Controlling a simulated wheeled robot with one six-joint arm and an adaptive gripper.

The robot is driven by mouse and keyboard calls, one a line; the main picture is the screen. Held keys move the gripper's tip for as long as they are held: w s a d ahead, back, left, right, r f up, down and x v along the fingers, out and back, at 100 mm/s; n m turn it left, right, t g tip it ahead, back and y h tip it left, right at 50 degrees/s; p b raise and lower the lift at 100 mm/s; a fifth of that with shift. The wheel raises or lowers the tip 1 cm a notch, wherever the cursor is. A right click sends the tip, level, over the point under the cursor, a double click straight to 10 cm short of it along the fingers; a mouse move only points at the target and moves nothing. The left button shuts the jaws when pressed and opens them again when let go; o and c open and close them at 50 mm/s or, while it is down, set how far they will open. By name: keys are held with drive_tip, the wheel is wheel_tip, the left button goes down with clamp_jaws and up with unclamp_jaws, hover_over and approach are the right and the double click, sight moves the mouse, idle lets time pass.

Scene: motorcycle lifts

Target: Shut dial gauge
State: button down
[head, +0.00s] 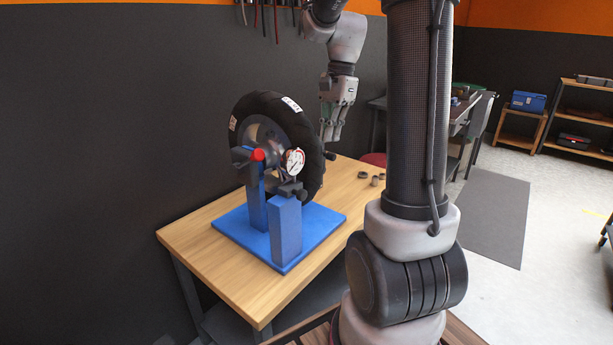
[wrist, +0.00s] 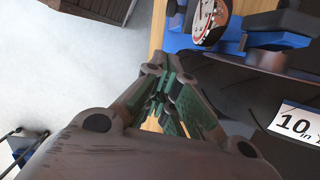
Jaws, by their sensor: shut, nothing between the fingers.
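The dial gauge (head: 295,161) has a round white face with a red mark and is mounted on the blue stand (head: 287,232), in front of a black tyre (head: 263,110). In the wrist view the dial gauge (wrist: 211,20) shows at the top, its face partly cut off by the frame edge. My gripper (head: 332,138) points down at the right side of the tyre, behind and to the right of the gauge, apart from it. In the wrist view my gripper (wrist: 158,92) is shut and empty, with green inner finger pads.
The stand is on a wooden table (head: 190,234). A red knob (head: 258,155) sits left of the gauge. A dark wall (head: 90,110) stands close behind. Shelves (head: 585,115) are far right.

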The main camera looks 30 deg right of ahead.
approach(306, 194)
drive_tip(key=w+d+f, duration=0.1)
drive_tip(key=d+f, duration=0.4)
drive_tip(key=shift+a+f, duration=0.45)
drive_tip(key=shift+a, duration=0.4)
drive_tip(key=shift+a+f, duration=0.4)
drive_tip(key=shift+a, duration=0.45)
drive_tip(key=shift+s+a, duration=0.3)
drive_tip(key=shift+a, duration=0.4)
drive_tip(key=shift+s+a, duration=0.3)
drive_tip(key=shift+a, duration=0.4)
